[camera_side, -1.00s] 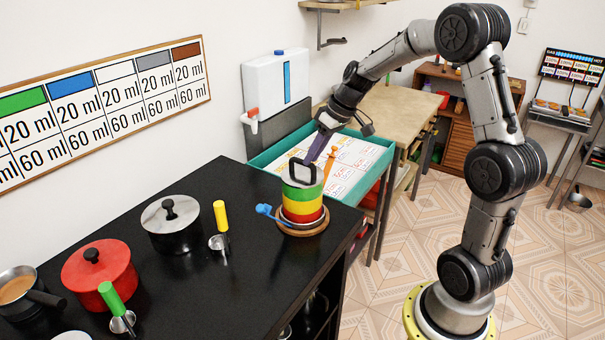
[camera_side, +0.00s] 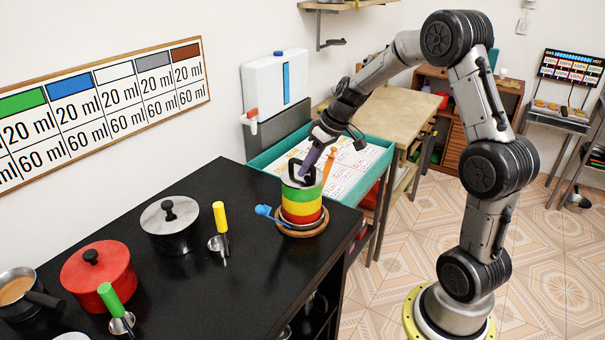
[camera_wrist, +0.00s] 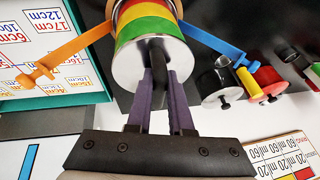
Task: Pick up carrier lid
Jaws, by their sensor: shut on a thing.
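The carrier (camera_side: 302,205) is a striped green, yellow and red cylinder on a round wooden base near the far right corner of the black counter. Its metallic lid (camera_wrist: 152,62) with a black loop handle (camera_side: 300,171) is on top. My gripper (camera_side: 310,168) reaches down from the upper right, and its purple fingers are shut on the lid's handle. In the wrist view, my gripper (camera_wrist: 160,75) has one finger on each side of the dark handle. The lid appears seated on the carrier; the side view shows no clear gap.
A teal-edged tray (camera_side: 352,195) lies behind.

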